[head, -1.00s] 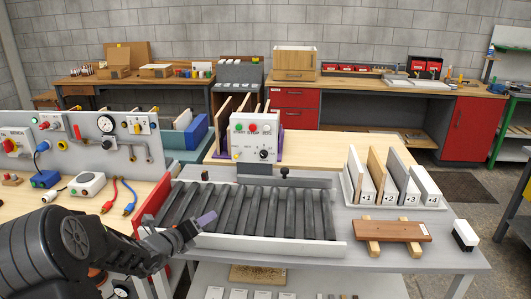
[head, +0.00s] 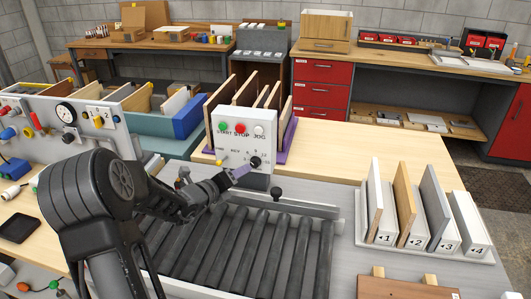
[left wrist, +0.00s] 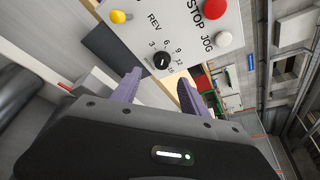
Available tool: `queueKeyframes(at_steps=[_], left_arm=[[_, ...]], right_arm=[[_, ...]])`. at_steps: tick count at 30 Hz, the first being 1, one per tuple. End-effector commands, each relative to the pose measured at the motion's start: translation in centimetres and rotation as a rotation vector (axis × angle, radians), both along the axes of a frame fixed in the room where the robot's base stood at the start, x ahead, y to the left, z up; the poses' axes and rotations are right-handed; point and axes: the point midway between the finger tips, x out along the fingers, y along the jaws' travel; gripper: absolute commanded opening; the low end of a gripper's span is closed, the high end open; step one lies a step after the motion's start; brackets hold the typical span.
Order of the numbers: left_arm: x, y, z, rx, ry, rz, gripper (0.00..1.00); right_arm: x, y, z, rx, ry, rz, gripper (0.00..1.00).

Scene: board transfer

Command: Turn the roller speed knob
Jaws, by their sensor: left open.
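The white control box (head: 229,146) stands at the back of the roller conveyor. Its black speed knob (head: 255,162), with numbers around it, is low on the right of its face. In the left wrist view the knob (left wrist: 162,60) lies ahead of my fingers, its white pointer mark showing. My left gripper (head: 241,172) is open and empty; its purple fingers (left wrist: 160,82) are apart, with the knob beyond the gap between the tips. They appear close to the knob, but I cannot tell whether they touch it. My right gripper is not in view.
Green, red and white buttons (head: 259,129) are above the knob, and a yellow-tipped switch (head: 219,162) is to its left. The conveyor rollers (head: 255,250) lie below my arm. A rack (head: 380,236) of numbered boards stands at the right. Boards stand behind the box.

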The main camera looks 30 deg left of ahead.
Motion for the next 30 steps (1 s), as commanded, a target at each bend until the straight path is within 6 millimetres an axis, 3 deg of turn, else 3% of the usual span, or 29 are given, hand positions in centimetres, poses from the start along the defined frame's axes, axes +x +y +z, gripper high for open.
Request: queueKeyframes(at_steps=[16, 30], left_arm=[[0.5, 0.0, -0.1, 0.000, 0.000, 0.000, 0.52], [6.6, 0.3, -1.7, 0.000, 0.000, -0.001, 0.52]], right_arm=[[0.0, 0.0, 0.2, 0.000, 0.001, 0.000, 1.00], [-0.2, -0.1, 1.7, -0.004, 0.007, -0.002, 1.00]])
